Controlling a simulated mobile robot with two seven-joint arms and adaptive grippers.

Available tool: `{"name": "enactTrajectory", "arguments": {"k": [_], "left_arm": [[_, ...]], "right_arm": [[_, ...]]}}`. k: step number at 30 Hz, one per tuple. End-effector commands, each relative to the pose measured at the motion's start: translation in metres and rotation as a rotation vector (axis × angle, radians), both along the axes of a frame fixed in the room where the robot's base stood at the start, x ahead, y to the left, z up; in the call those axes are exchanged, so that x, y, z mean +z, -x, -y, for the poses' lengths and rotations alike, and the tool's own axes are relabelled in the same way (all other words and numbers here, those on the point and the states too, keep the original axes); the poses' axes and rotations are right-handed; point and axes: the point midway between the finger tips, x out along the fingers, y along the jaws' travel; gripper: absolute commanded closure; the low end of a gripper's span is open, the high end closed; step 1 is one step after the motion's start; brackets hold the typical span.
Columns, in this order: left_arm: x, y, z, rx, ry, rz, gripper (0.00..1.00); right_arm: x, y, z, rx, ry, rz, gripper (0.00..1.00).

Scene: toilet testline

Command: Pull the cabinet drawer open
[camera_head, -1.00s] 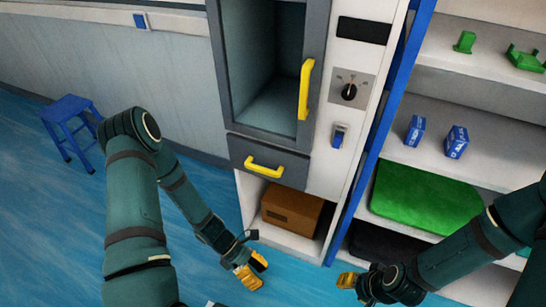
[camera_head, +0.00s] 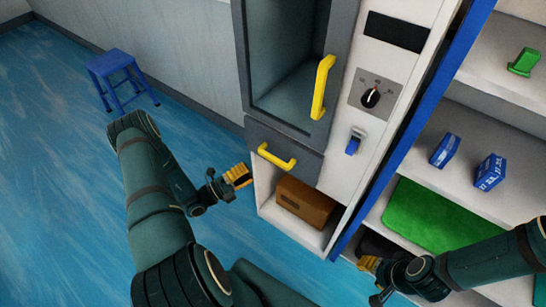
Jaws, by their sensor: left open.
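The cabinet drawer (camera_head: 290,139) is a dark grey front with a yellow bar handle (camera_head: 276,156), below the cabinet's upper compartment. It looks closed. My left gripper (camera_head: 243,176), with yellow fingers, is open and empty, to the left of and a little below the drawer handle in the picture, apart from it. My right gripper (camera_head: 368,264) has yellow fingers and shows at the lower right, in front of the cabinet and shelf bottom. Its fingers are too small and partly hidden to read.
The upper compartment has a yellow vertical handle (camera_head: 322,87). A knob (camera_head: 370,97) and blue switch (camera_head: 354,143) sit to its right. A brown box (camera_head: 305,202) lies in the open space under the drawer. A blue stool (camera_head: 121,78) stands left. Blue-edged shelves (camera_head: 500,120) stand right.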

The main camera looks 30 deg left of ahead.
Motion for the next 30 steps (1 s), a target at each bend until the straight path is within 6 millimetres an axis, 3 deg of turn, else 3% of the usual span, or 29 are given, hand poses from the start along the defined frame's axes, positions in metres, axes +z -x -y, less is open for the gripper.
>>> {"name": "enactTrajectory", "arguments": {"k": [9, 15, 29, 30], "left_arm": [[0.011, -0.055, 0.03, -0.005, -0.001, 0.001, 0.54], [0.015, -0.079, 0.042, -0.004, 0.0, 0.001, 0.54], [0.017, -0.088, 0.047, -0.003, -0.001, 0.0, 0.54], [0.017, -0.088, 0.047, -0.003, -0.001, 0.0, 0.62]], "right_arm": [[-0.004, -0.001, 0.0, -0.001, 0.0, 0.002, 0.53], [-0.006, -0.001, 0.0, -0.001, 0.0, 0.004, 0.53], [-0.006, -0.002, 0.0, -0.001, 0.0, 0.004, 0.53], [-0.006, -0.002, 0.0, -0.001, 0.0, 0.004, 0.53]]}}
